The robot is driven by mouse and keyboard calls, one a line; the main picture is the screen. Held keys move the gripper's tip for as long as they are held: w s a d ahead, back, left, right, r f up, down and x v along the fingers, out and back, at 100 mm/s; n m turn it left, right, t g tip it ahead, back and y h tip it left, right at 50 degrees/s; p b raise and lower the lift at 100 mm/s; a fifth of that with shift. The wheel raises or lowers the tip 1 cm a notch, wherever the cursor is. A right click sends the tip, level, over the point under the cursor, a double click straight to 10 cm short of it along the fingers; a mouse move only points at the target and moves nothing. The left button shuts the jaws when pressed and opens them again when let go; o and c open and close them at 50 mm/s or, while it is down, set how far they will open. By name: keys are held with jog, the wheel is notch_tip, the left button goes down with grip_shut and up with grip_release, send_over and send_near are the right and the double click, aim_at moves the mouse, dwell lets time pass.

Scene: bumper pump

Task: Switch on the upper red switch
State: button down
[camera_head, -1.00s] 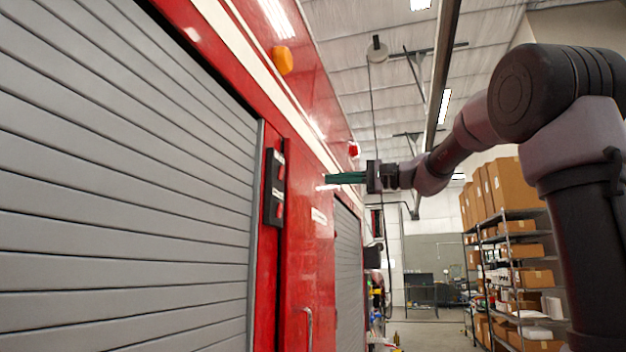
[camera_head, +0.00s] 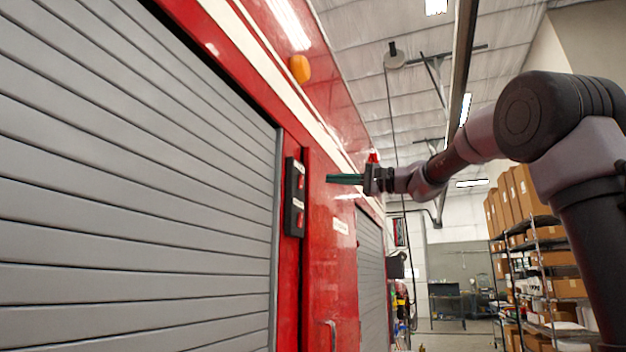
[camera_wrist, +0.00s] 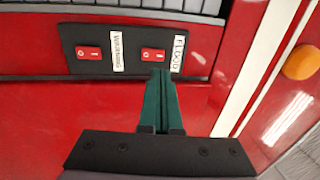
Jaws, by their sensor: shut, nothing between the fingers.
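A black switch panel (camera_head: 294,197) is fixed upright on the red vehicle side, beside the grey shutter. Its upper red switch (camera_head: 300,183) sits above a lower red switch (camera_head: 299,219). In the wrist view the panel lies sideways: the upper switch (camera_wrist: 153,54) is at right and the lower one (camera_wrist: 88,53) at left, each with a white label. My gripper (camera_head: 328,179) is shut and empty, its green fingers pointing left at about the upper switch's height. In the wrist view the fingertips (camera_wrist: 161,72) slightly overlap the upper switch's edge in the picture; the head view shows a gap.
The grey roller shutter (camera_head: 130,200) fills the left. A door handle (camera_head: 332,335) is low on the red side, and an orange lamp (camera_head: 299,69) is above. Shelves with boxes (camera_head: 540,250) stand at the right back. The space around my gripper looks clear.

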aim_at(303, 178)
jog(key=x, duration=0.6)
jog(key=shift+w+a, duration=0.1)
jog(key=shift+a, duration=0.1)
jog(key=shift+a+r, duration=0.1)
jog(key=shift+a, duration=0.1)
